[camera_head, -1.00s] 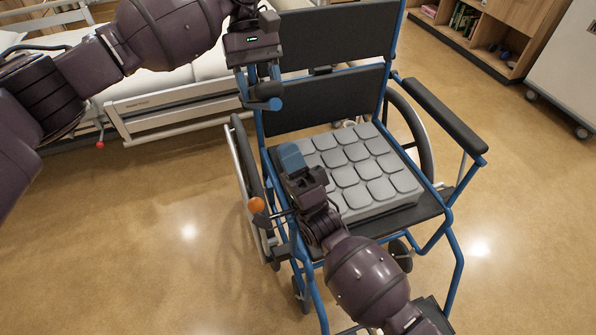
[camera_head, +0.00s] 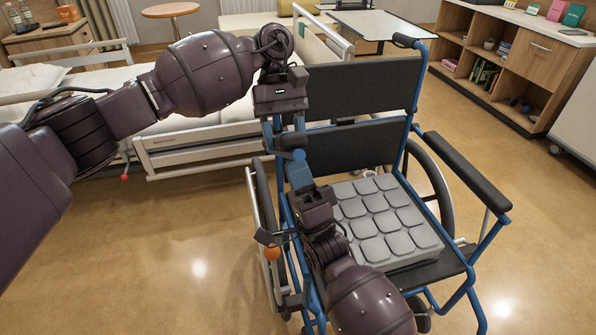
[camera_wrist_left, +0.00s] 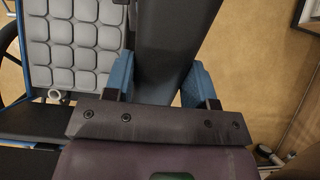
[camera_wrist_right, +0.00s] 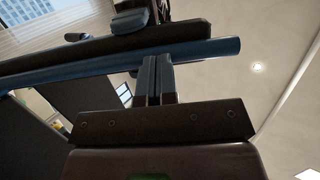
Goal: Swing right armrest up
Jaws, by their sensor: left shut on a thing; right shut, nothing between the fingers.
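The wheelchair's right armrest (camera_head: 289,141) is on the picture's left side of the chair. It is raised at the front, its blue tube end towards the head camera, so its length is foreshortened. My left gripper (camera_head: 285,128) is shut on its dark pad, which lies between the blue fingers in the left wrist view (camera_wrist_left: 172,40). My right gripper (camera_head: 299,172) is shut and empty, its fingers pointing up just below the armrest. In the right wrist view the fingertips (camera_wrist_right: 157,62) are at the armrest's blue tube (camera_wrist_right: 80,68); whether they touch it I cannot tell.
The wheelchair's grey cushion (camera_head: 385,220) lies beside my right gripper. The other armrest (camera_head: 465,168) is down. A bed (camera_head: 190,150) stands behind left, shelves (camera_head: 520,75) behind right. Floor at front left is clear.

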